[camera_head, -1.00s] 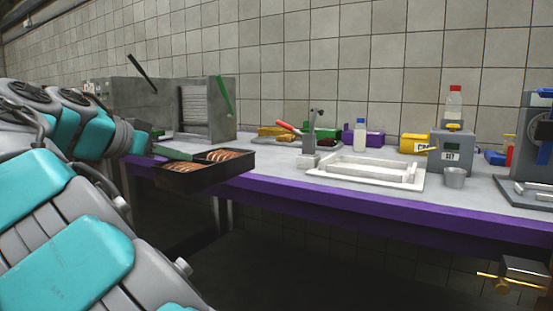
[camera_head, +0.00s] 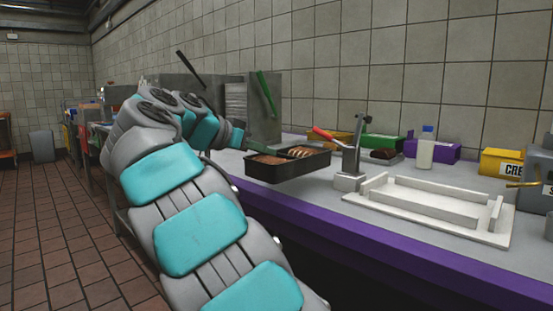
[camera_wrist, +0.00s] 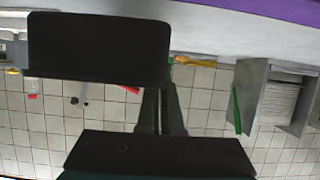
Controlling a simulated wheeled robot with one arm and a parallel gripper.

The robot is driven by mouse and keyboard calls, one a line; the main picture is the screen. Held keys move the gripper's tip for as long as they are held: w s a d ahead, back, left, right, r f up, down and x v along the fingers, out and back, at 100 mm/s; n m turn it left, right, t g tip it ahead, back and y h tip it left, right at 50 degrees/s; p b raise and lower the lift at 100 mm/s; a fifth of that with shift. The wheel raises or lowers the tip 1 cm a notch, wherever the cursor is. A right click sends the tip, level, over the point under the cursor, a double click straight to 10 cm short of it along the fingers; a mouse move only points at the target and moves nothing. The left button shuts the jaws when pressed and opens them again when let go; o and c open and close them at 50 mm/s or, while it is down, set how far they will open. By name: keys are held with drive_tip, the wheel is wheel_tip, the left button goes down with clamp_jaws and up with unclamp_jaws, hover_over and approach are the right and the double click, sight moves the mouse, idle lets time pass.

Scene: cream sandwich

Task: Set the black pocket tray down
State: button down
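The black pocket tray (camera_head: 287,170) is over the near part of the counter (camera_head: 322,187), left of a white raised frame. Brown sliced food sits in its pockets. I cannot tell whether its base touches the counter.
A grey slotted box (camera_head: 252,105) with a green handle stands behind the tray. A grey stand with a red handle (camera_head: 350,160) is close on its right, then the white frame (camera_head: 430,208). A bottle (camera_head: 425,150) and colored bins line the wall.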

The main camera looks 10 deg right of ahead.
drive_tip(key=w+d+p, duration=0.1)
drive_tip(key=w, duration=0.2)
drive_tip(key=w+d+p, duration=0.1)
drive_tip(key=w, duration=0.2)
drive_tip(key=w+d+p, duration=0.1)
drive_tip(key=w, duration=0.2)
drive_tip(key=shift+w+f, duration=0.2)
drive_tip(key=shift+f, duration=0.2)
drive_tip(key=shift+w, duration=0.1)
drive_tip(key=shift+f+b, duration=0.35)
drive_tip(key=shift+f, duration=1.5)
drive_tip(key=c, duration=1.5)
unclamp_jaws()
drive_tip(key=shift+f, duration=0.1)
drive_tip(key=shift+c, duration=0.2)
drive_tip(key=o, duration=0.5)
drive_tip(key=shift+c, duration=0.2)
